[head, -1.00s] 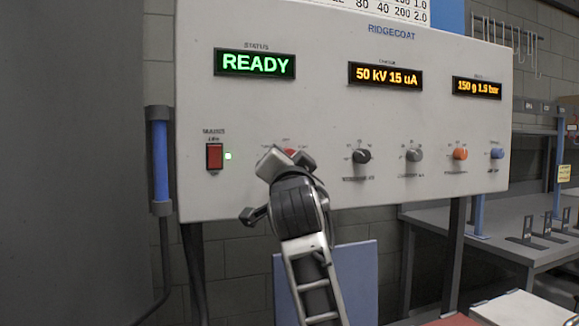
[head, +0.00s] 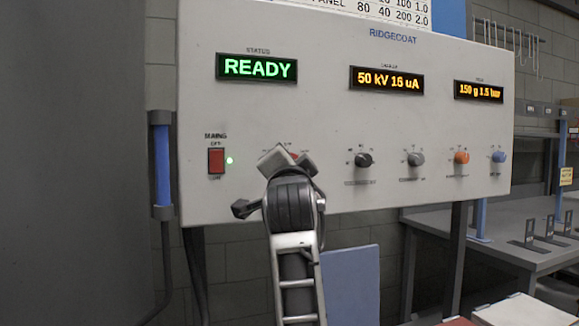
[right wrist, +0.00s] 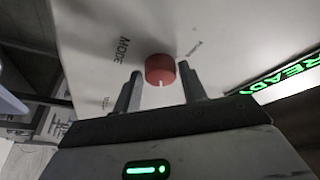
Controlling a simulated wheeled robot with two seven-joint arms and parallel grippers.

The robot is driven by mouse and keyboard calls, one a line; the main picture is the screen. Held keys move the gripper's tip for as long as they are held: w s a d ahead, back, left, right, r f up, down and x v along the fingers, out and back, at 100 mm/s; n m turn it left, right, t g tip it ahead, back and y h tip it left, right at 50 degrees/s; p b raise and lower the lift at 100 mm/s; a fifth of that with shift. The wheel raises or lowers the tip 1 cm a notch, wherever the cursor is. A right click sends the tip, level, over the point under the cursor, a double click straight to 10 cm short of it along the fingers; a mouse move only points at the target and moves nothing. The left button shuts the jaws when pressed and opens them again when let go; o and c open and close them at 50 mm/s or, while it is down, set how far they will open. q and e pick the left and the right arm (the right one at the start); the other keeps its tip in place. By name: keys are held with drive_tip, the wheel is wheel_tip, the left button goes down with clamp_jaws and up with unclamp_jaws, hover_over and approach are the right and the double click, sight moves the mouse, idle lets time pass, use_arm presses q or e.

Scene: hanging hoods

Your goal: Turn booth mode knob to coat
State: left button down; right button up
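The red mode knob (right wrist: 160,70) shows in the right wrist view under the word MODE on the white panel. Its white pointer line faces the lower edge of that view; the small position labels around it are too blurred to read. My right gripper (right wrist: 160,90) is open, with one finger on each side of the knob and a gap on both sides. In the head view my right gripper (head: 287,160) is in front of the panel (head: 330,110) and hides most of the knob (head: 293,156). My left gripper is not in view.
A black knob (head: 363,160), a grey knob (head: 415,159), an orange knob (head: 461,157) and a blue knob (head: 498,156) run to the right. The status display (head: 257,67) reads READY.

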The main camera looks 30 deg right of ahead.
drive_tip(key=shift+o, duration=0.9)
drive_tip(key=b+v, duration=0.2)
drive_tip(key=v, duration=1.4)
